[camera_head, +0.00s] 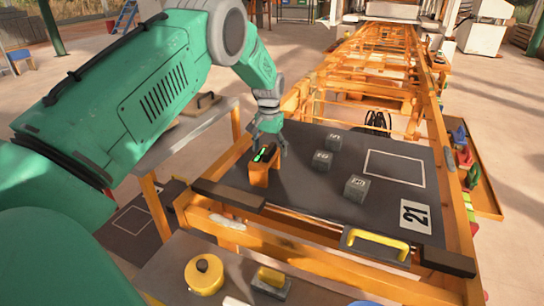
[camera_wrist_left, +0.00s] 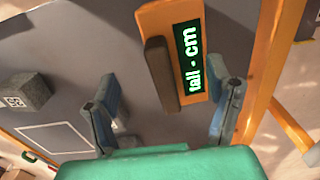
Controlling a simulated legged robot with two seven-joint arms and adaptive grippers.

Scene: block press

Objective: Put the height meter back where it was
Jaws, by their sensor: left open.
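The height meter (camera_head: 262,174) is an orange device with a dark block and a small lit green screen. It stands at the left end of the dark work mat (camera_head: 310,190). In the left wrist view the meter (camera_wrist_left: 157,22) shows from close up, and its screen reads "tall - cm". My left gripper (camera_head: 269,146) is directly above the meter with its fingers spread. In the wrist view the left gripper (camera_wrist_left: 168,105) has one finger on each side of the meter's lower part, with visible gaps. My right gripper is not in view.
A yellow handle (camera_head: 376,243) is at the front edge. A yellow round object (camera_head: 204,274) stands on the nearer surface. Coloured blocks (camera_head: 461,147) lie in a tray at right.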

